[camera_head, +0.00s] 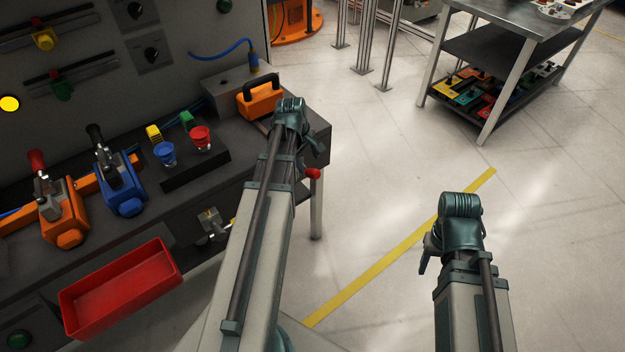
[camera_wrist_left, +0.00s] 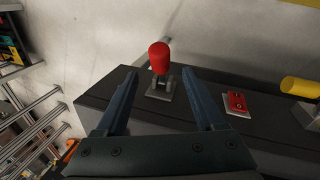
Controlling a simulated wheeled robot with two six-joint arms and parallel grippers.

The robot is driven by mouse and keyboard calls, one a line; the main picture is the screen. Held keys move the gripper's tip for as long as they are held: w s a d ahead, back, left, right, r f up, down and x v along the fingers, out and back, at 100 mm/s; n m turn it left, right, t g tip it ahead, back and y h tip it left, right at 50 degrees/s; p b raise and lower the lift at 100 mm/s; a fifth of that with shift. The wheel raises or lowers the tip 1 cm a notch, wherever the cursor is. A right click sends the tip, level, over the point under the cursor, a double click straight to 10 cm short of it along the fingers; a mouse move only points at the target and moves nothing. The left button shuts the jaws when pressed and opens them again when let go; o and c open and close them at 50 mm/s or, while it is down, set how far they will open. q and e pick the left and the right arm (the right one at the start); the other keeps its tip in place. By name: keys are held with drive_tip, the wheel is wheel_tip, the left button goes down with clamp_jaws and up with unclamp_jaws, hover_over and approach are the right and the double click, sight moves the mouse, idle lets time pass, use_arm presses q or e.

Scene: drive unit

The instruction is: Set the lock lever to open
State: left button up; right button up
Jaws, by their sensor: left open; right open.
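A small lever with a red knob (camera_wrist_left: 159,56) stands on a metal base (camera_wrist_left: 161,89) on the dark bench end. In the left wrist view it rises between the fingertips of my left gripper (camera_wrist_left: 160,78), which is open with a gap on both sides of it. In the head view the red knob (camera_head: 313,174) shows beside my left wrist, and my left gripper (camera_head: 318,152) is mostly hidden by its arm. My right gripper (camera_head: 426,258) hangs over clear floor at right, open, with little of its fingers visible.
A red plate (camera_wrist_left: 237,103) and a yellow cylinder (camera_wrist_left: 303,88) lie right of the lever. The bench also holds an orange lever block (camera_head: 62,212), a blue lever block (camera_head: 122,184), blue and red cups and an orange handled box (camera_head: 260,103). A red tray (camera_head: 120,285) is in front.

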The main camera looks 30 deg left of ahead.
sight(311, 170)
use_arm(q)
drive_tip(key=b+x, duration=0.6)
drive_tip(key=x, duration=0.2)
drive_tip(key=shift+f+b, duration=0.1)
drive_tip(key=shift+b, duration=0.3)
clamp_jaws()
idle(1.0)
